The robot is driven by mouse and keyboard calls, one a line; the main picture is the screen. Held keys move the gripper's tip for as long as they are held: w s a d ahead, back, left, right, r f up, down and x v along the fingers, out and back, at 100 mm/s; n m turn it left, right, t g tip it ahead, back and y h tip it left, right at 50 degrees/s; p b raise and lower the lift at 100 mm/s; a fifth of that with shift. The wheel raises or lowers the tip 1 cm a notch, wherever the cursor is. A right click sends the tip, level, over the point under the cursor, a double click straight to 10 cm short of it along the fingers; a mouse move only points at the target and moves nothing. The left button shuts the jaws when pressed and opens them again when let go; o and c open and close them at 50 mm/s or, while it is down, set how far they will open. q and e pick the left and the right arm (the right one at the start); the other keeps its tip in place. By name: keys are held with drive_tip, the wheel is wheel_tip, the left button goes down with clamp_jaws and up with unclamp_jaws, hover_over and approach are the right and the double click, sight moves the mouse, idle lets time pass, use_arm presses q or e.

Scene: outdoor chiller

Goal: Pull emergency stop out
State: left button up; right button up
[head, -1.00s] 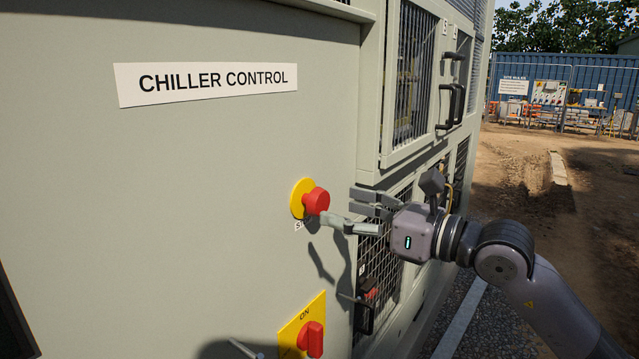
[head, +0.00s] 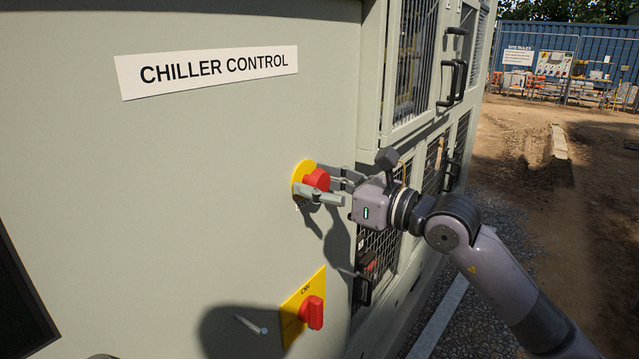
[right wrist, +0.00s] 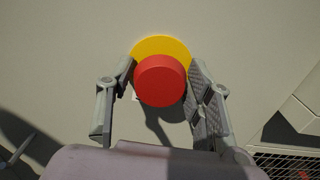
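The emergency stop is a red mushroom button (head: 317,180) on a yellow round plate (head: 300,170), on the chiller's front panel. My right gripper (head: 326,188) is at the button, with its fingers on either side of it. In the right wrist view the red button (right wrist: 160,82) sits between the two fingertips of the right gripper (right wrist: 160,72). The fingers are spread, with a narrow gap seeming to show beside the button; firm contact cannot be made out. The label under the button is mostly hidden.
A red rotary switch (head: 312,312) on a yellow plate is below the button. A small grey handle (head: 250,325) is left of it. A "CHILLER CONTROL" sign (head: 207,70) is above. Mesh panels with black handles (head: 453,85) are to the right, with open ground beyond.

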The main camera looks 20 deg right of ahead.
clamp_jaws()
idle(0.4)
